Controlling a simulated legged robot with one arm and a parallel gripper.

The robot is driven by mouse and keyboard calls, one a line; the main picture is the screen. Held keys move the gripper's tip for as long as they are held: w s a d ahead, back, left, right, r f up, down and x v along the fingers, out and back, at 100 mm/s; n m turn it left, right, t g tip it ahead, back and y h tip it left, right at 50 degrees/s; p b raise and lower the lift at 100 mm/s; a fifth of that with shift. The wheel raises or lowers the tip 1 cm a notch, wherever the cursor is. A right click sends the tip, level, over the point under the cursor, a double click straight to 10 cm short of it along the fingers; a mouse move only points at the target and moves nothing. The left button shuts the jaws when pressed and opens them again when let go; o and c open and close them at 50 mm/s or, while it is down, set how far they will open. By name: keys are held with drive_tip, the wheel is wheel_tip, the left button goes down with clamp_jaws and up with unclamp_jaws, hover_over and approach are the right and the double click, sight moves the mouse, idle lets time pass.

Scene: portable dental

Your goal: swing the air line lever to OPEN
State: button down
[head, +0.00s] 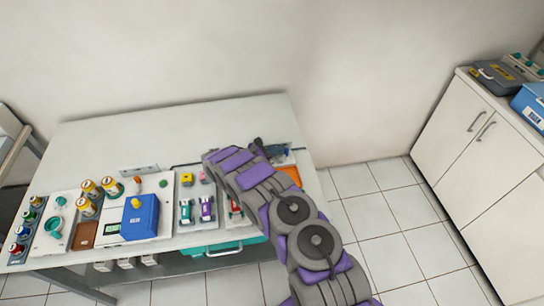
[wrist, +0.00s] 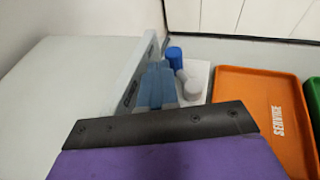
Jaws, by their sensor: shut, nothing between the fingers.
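My gripper (wrist: 158,72) shows in the wrist view as two blue-grey fingers side by side, shut and empty, beyond a dark plate. In the head view my gripper (head: 258,147) is over the far right part of the table. Just beyond the fingers is a blue round knob or handle (wrist: 175,53) with a pale grey round part below it, probably the air line lever. A white upright panel (wrist: 130,78) with dark lettering, too slanted to read, stands just left of the fingers. I cannot tell whether the fingers touch the lever. My arm hides much of this area in the head view.
An orange tray (wrist: 262,85) marked SERVICE lies right of the fingers, with a green tray (wrist: 312,120) beside it. The table (head: 100,140) holds several jars, a blue box (head: 140,217) and small clamps at its front. Its back left is bare. White cabinets (head: 480,140) stand at right.

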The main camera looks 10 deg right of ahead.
drive_tip(key=p+v, duration=0.2)
drive_tip(key=v, duration=1.5)
drive_tip(key=shift+a, duration=0.25)
drive_tip(key=s+d+r+m+g+y, duration=0.1)
drive_tip(key=s+d+r+m+g, duration=0.3)
drive_tip(key=d+r, duration=0.55)
drive_tip(key=s+d+r+m+g, duration=0.2)
drive_tip(key=s+d+r+m, duration=0.3)
drive_tip(key=d+r, duration=0.45)
drive_tip(key=s+d+r+m+g+y, duration=0.1)
drive_tip(key=s+d+r+m+y, duration=0.2)
drive_tip(key=s, duration=0.4)
drive_tip(key=s+d+r+m+g+y, duration=0.1)
drive_tip(key=s+r+m, duration=0.2)
drive_tip(key=s+r, duration=0.3)
drive_tip(key=s+a+m+y, duration=0.3)
drive_tip(key=s+a+y, duration=0.1)
drive_tip(key=s, duration=0.9)
drive_tip(key=s+a+m+t+y, duration=0.1)
drive_tip(key=s+a+m+y, duration=0.3)
drive_tip(key=s, duration=0.9)
drive_tip(key=shift+s+a+f+y, duration=0.2)
drive_tip(key=shift+s+a+y, duration=0.15)
drive_tip(key=shift+a, duration=0.2)
